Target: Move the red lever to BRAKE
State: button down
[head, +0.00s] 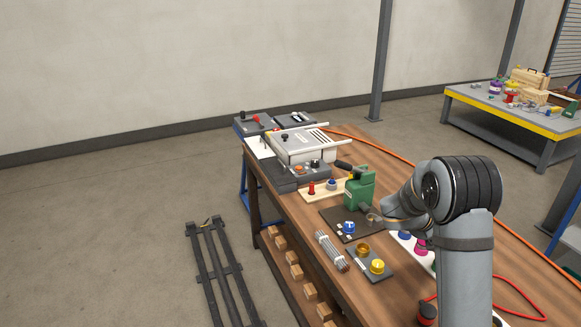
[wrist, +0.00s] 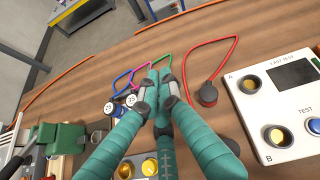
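A small red-topped control (head: 255,118) stands on a dark grey box at the far end of the bench in the head view. A red upright peg or handle (head: 311,188) stands nearer, on a pale board. I cannot tell which is the red lever, and no BRAKE marking is readable. My gripper (wrist: 159,74) shows in the wrist view with its teal fingers drawn together at the tips. Nothing is visible between them. In the head view its fingers cannot be made out clearly by the arm. Neither red control is recognisable in the wrist view.
The wooden bench (wrist: 215,38) holds a green device (head: 360,190), a grey-white case (head: 303,147), a rod bundle (head: 331,251) and yellow knobs. Coloured cable loops and a white test panel (wrist: 284,106) lie around my gripper. An orange hose runs along the bench's far side.

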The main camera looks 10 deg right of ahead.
jog(key=s+d+f+g+h+b, duration=0.1)
jog(key=s+d+f+h+b, duration=0.1)
jog(key=d+f+b, duration=0.8)
notch_tip(320, 180, down, 4)
jog(key=b, duration=0.3)
jog(key=shift+s+d+r+m+b, duration=0.2)
jog(key=shift+s+d+m+b, duration=0.1)
jog(key=shift+s, duration=0.05)
jog(key=shift+a, duration=0.1)
